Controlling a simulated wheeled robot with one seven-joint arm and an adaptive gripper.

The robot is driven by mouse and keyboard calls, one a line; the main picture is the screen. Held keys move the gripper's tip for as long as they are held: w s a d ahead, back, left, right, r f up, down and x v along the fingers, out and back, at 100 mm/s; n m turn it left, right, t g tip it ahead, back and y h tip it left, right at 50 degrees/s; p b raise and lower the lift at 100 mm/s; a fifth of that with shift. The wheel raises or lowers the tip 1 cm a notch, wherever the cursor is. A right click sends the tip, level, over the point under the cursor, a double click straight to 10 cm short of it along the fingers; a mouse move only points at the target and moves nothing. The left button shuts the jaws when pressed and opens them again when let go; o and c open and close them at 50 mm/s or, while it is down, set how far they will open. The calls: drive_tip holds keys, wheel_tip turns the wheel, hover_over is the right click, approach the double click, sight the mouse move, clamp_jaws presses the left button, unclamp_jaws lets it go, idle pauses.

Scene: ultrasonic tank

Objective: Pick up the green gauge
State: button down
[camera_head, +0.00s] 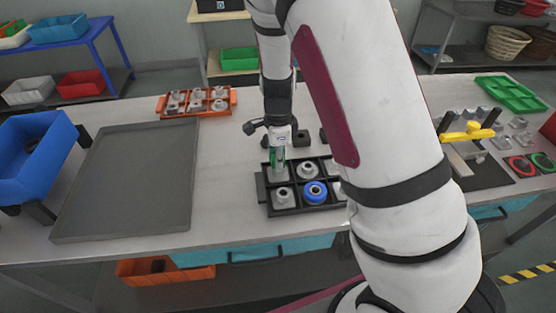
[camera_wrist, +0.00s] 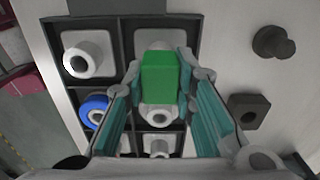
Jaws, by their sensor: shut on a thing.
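The green gauge (camera_wrist: 160,76) is a green block between the two fingers of my gripper (camera_wrist: 163,95) in the wrist view. My gripper is shut on it. In the head view my gripper (camera_head: 279,160) points down over the far left part of a black divided tray (camera_head: 261,190), and a bit of green shows at its fingers. A grey flanged part (camera_wrist: 158,116) sits in the compartment below the green gauge. I cannot tell whether the gauge touches that part or the tray.
The black tray also holds a blue ringed part (camera_head: 315,192) and several grey flanged parts. A dark flat tray (camera_head: 130,180), a blue bin (camera_head: 37,150) and an orange tray (camera_head: 196,103) lie to the left. Two dark parts (camera_wrist: 273,42) (camera_wrist: 248,110) stand beside the black tray.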

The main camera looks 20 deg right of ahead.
drive_tip(key=r, duration=0.1)
drive_tip(key=s+r, duration=0.1)
drive_tip(key=shift+r, duration=0.4)
drive_tip(key=s+d+r, duration=0.1)
drive_tip(key=s+d, duration=0.1)
drive_tip(key=s, duration=1.2)
drive_tip(key=shift+s+d+r, duration=0.2)
drive_tip(key=shift+s+d, duration=0.2)
